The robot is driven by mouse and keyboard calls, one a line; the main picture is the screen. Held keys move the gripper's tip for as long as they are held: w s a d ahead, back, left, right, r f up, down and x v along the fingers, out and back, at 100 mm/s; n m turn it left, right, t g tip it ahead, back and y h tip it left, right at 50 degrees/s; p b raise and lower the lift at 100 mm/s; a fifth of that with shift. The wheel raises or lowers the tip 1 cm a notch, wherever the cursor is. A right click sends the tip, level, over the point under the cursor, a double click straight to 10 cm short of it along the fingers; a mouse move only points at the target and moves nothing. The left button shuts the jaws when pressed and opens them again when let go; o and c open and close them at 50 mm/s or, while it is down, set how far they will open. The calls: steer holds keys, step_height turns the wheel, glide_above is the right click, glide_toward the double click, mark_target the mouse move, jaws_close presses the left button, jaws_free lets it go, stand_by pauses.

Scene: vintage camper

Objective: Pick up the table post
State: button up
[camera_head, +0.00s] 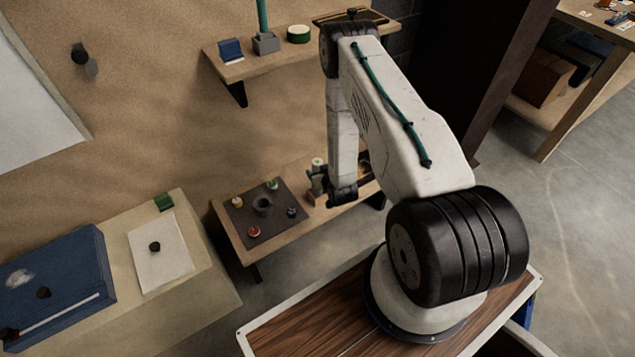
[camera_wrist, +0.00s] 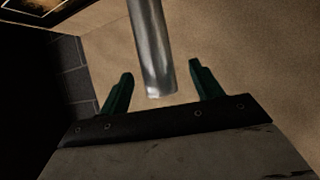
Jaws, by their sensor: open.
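A smooth grey metal tube, which looks like the table post (camera_wrist: 150,45), comes down from the top edge of the wrist view. Its lower end shows between the two green fingers of my gripper (camera_wrist: 160,70). The fingers are apart, with a visible gap on each side of the tube. I cannot tell how far the tube is from the fingers in depth. In the head view my gripper (camera_head: 322,184) is low over the right part of the low wooden shelf (camera_head: 300,228). My arm partly hides that spot, and I cannot clearly make out the post there.
A dark mat (camera_head: 240,222) with a ring and several small coloured pieces lies on the low shelf, left of my gripper. An upper shelf (camera_head: 290,60) holds a blue item, a grey holder with a teal rod, and a green round item. A blue box (camera_head: 60,285) stands at left.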

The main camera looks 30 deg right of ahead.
steer(key=x, duration=0.5)
steer(key=shift+w+d+r, duration=0.1)
steer(key=shift+w+d, duration=0.05)
steer(key=shift+w, duration=0.05)
jaws_close()
